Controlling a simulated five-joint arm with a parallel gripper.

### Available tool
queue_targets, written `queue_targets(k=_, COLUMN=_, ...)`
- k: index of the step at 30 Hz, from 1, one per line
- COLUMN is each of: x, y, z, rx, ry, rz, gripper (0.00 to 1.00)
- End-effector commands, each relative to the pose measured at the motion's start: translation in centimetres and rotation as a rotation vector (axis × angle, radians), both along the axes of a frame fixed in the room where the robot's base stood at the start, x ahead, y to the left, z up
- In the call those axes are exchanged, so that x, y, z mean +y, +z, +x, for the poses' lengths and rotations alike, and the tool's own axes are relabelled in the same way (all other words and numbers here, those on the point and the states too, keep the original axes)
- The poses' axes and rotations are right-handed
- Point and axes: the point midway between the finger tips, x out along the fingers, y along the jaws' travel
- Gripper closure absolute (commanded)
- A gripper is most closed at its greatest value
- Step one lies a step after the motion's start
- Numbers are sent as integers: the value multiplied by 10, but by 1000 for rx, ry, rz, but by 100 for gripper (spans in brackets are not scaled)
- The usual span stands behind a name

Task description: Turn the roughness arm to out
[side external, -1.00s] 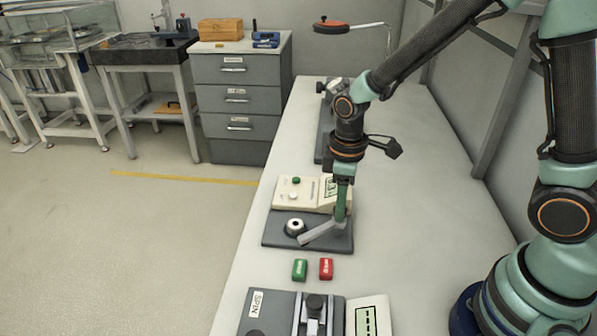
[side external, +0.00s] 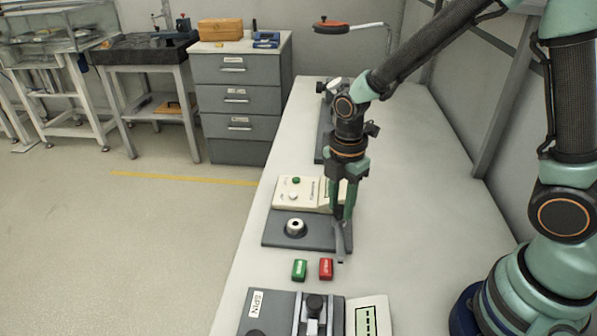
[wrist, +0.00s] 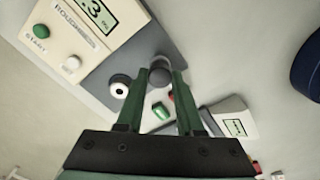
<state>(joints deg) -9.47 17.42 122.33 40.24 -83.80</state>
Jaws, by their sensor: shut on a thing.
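The roughness tester (side external: 300,192) is a cream box with a green button and a small display, its ROUGHNESS label readable in the wrist view (wrist: 75,25). In front of it is a dark base plate (side external: 275,238) carrying a ring (side external: 295,227) with a pale top. The grey roughness arm (side external: 340,246) points toward the front edge of the plate, swung clear of the ring. My gripper (side external: 342,217) points down at the arm's pivot end and is shut on its round grey knob (wrist: 160,75). My fingers partly hide the knob and arm.
A green block (side external: 299,270) and a red block (side external: 326,269) lie just in front of the plate, close to the arm's tip. The SPIN device (side external: 270,312) stands at the near edge. The bench right of the plate is clear.

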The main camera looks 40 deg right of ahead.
Motion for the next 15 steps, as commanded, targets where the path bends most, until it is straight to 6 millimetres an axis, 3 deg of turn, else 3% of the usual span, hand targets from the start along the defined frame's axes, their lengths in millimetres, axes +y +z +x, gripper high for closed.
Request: queue_targets(k=15, x=2, y=0, z=1, rx=-3, ry=281, rz=0, gripper=100)
